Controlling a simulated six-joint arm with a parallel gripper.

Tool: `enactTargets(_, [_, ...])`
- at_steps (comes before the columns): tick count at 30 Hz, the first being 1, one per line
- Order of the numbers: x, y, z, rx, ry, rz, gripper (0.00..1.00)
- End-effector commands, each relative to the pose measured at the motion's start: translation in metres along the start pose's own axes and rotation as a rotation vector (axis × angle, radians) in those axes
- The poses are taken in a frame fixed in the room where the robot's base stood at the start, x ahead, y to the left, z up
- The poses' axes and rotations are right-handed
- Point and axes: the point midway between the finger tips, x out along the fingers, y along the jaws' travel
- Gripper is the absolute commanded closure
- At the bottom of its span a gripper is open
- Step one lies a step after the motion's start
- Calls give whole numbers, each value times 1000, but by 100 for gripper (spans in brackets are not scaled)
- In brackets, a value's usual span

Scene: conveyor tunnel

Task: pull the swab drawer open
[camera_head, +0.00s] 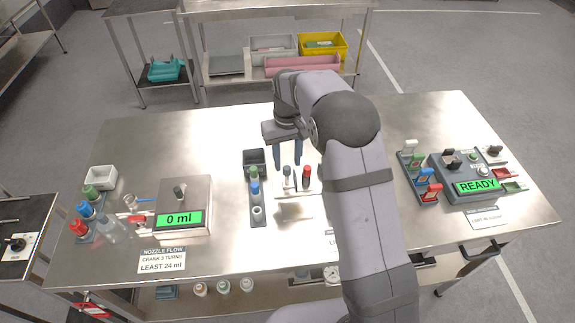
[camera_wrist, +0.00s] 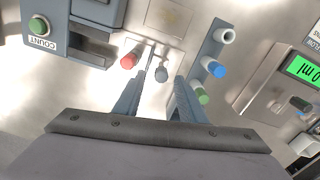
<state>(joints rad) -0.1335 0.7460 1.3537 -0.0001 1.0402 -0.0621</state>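No drawer labelled for swabs can be made out in either view. My gripper (camera_head: 288,163) points down over the middle of the steel table. In the wrist view its two blue-grey fingers (camera_wrist: 160,88) stand apart, with nothing held between them. A red-capped piece (camera_wrist: 129,61) and a grey-capped piece (camera_wrist: 161,74) stand just beyond the fingertips. A blue-grey unit (camera_wrist: 78,43) with a green COUNT button is at the upper left of the wrist view. My arm hides that part of the table in the head view.
A rack (camera_head: 259,204) with green, blue and white pieces stands left of my gripper. A 0 ml unit (camera_head: 183,194) is further left. The READY unit (camera_head: 460,180) and a rack of coloured handles (camera_head: 417,180) are at the right.

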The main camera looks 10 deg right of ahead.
Motion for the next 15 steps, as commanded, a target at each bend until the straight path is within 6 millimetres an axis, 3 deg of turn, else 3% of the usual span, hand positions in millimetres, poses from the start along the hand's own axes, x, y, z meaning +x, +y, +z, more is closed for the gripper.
enactTargets(9, [-39,0,-1,0,3,0,63])
enactTargets(15, [-49,0,0,0,0,0,63])
